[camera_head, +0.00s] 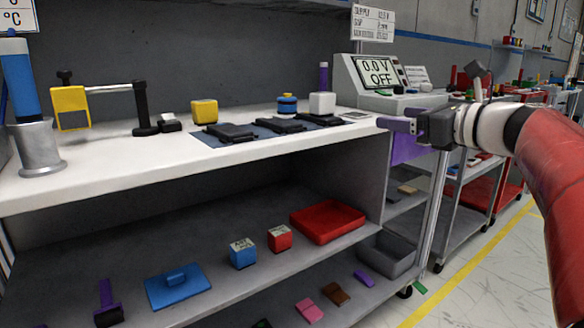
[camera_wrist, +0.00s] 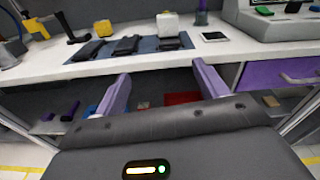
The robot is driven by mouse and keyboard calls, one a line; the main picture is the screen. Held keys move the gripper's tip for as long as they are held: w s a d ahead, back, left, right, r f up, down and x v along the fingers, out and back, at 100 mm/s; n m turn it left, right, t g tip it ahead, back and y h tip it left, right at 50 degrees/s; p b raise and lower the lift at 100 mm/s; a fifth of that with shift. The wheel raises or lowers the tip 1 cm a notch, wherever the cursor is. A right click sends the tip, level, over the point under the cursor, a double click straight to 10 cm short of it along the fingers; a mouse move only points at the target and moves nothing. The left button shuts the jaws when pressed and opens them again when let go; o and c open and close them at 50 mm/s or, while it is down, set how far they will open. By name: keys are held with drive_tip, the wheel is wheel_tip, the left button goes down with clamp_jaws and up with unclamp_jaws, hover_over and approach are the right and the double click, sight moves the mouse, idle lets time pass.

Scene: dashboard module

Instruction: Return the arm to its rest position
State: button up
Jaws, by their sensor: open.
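My gripper (camera_head: 384,123) is at the right end of the white worktop in the head view, at about its height, with my red and white arm reaching in from the right. In the wrist view my gripper (camera_wrist: 162,85) shows two purple fingers spread wide apart with nothing between them. The fingers point toward the front edge of the worktop (camera_wrist: 215,62). No held object shows in either view.
The worktop (camera_head: 100,165) bears black parts on a blue mat (camera_head: 205,138), a yellow block (camera_head: 204,111), a white block (camera_head: 322,103) and a power supply (camera_head: 378,75). A red tray (camera_head: 327,222) lies on the shelf below. A cart (camera_head: 470,200) stands right; floor (camera_head: 490,270) is clear.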

drive_tip(key=s+a+f+n+g+h+p, duration=0.2)
drive_tip(key=s+a+f+n+g, duration=0.15)
drive_tip(key=s+f+n, duration=0.25)
drive_tip(key=s+a+f+n+g+h+p, duration=0.1)
drive_tip(key=s+a+f+n+g+h, duration=0.1)
drive_tip(key=s+a+f+n, duration=0.35)
drive_tip(key=s+d+f+n+g+h+p, duration=0.2)
drive_tip(key=s+f+n+h, duration=0.4)
drive_tip(key=s+f+n, duration=0.8)
drive_tip(key=shift+s+d+f+n+g+p, duration=0.3)
drive_tip(key=shift+s+d+n+p, duration=0.25)
drive_tip(key=shift+s+d+n, duration=0.35)
drive_tip(key=shift+w+a+r, duration=0.1)
